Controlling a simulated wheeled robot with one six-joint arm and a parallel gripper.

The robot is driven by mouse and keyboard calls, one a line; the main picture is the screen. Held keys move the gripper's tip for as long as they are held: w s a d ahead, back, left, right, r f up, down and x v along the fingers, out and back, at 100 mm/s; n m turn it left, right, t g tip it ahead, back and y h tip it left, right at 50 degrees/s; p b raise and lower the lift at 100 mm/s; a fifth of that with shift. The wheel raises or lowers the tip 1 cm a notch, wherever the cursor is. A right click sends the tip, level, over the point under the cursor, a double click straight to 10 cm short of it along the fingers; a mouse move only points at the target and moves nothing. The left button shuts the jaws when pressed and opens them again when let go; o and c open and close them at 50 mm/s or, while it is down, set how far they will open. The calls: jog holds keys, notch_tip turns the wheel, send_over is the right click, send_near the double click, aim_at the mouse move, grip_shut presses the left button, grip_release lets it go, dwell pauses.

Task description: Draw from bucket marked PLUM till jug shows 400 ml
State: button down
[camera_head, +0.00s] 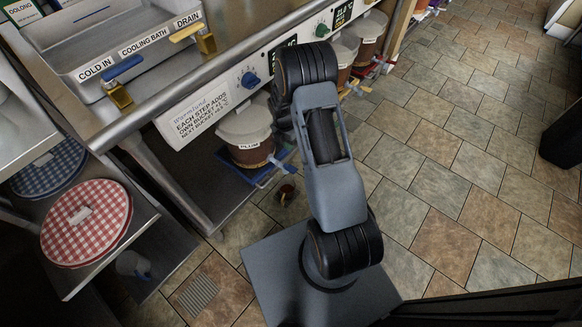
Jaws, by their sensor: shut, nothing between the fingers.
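The bucket marked PLUM (247,153) stands low under the steel counter, with a pale lid and dark reddish contents. A blue tap (273,166) is at its front, close to my arm. A small dark reddish vessel (287,193) is on the floor just below and in front of the tap; I cannot tell whether it is the jug, and no level can be read. My arm reaches up through the middle of the view, right of the PLUM bucket. My gripper is not visible; the arm's far end hides that area.
More buckets (367,40) stand farther along under the counter. Control knobs (250,80) line its front. A cooling bath (140,45) with blue and yellow handles is above left. Checked cloth-covered rounds (87,224) sit on left shelves. The tiled floor (450,150) at right is open.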

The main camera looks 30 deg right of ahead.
aim_at(294, 170)
jog(key=shift+a+f, duration=0.1)
jog(key=f+b, duration=0.1)
jog(key=f, duration=0.3)
jog(key=s+f+b, duration=0.1)
jog(key=f+b, duration=0.1)
jog(key=f, duration=0.3)
jog(key=s+d+f+b, duration=0.1)
jog(key=f+b, duration=0.1)
jog(key=f, duration=0.2)
jog(key=shift+s+f, duration=0.1)
jog(key=shift+f, duration=0.2)
jog(key=shift+d, duration=0.1)
